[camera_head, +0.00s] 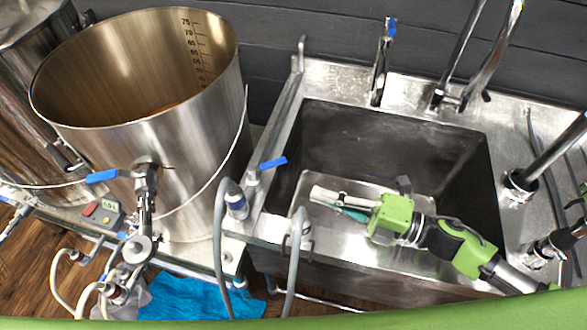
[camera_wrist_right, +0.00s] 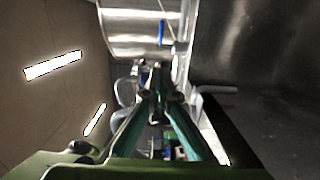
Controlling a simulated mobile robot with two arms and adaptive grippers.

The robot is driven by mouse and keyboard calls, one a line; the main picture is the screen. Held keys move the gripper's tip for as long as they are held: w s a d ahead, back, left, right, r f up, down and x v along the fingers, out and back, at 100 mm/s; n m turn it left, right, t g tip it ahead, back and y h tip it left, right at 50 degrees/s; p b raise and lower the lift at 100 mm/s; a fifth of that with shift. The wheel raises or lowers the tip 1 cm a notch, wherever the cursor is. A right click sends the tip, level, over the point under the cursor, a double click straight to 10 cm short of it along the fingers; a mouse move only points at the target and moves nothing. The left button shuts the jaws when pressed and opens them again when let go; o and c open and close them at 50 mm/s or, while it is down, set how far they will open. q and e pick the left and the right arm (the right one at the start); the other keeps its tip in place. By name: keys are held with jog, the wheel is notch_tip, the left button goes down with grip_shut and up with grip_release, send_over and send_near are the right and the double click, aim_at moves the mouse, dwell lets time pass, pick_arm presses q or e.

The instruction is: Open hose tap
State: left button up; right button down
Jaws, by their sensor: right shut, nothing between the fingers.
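The hose tap with a blue lever handle (camera_head: 272,162) stands on the left rim of the sink, with a grey hose (camera_head: 219,235) beside it. My right gripper (camera_head: 335,205) reaches in from the right, over the sink's front part. Its fingers are shut and empty, pointing left, to the right of the tap and apart from it. In the right wrist view the closed teal fingers (camera_wrist_right: 157,95) point towards a metal pot. A blue handle (camera_wrist_right: 162,32) shows beyond them; I cannot tell which valve it belongs to. My left gripper is not in view.
A large steel kettle (camera_head: 205,130) with a blue-handled valve (camera_head: 101,176) stands left of the sink (camera_head: 460,170). A tap with a blue top (camera_head: 391,25) and tall pipes rise behind the basin. A second hose (camera_head: 291,270) loops at the sink's front edge.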

aim_at(273, 167)
jog(key=w+a+p, duration=0.1)
jog(key=w+a, duration=0.1)
jog(key=a, duration=0.1)
jog(key=w+a+p, duration=0.1)
jog(key=w+a, duration=0.2)
jog(key=shift+w+a+r, duration=0.1)
jog(key=shift+w+a, duration=0.05)
jog(key=shift+w, duration=0.15)
jog(key=shift+w+a, duration=0.1)
jog(key=shift+w, duration=0.2)
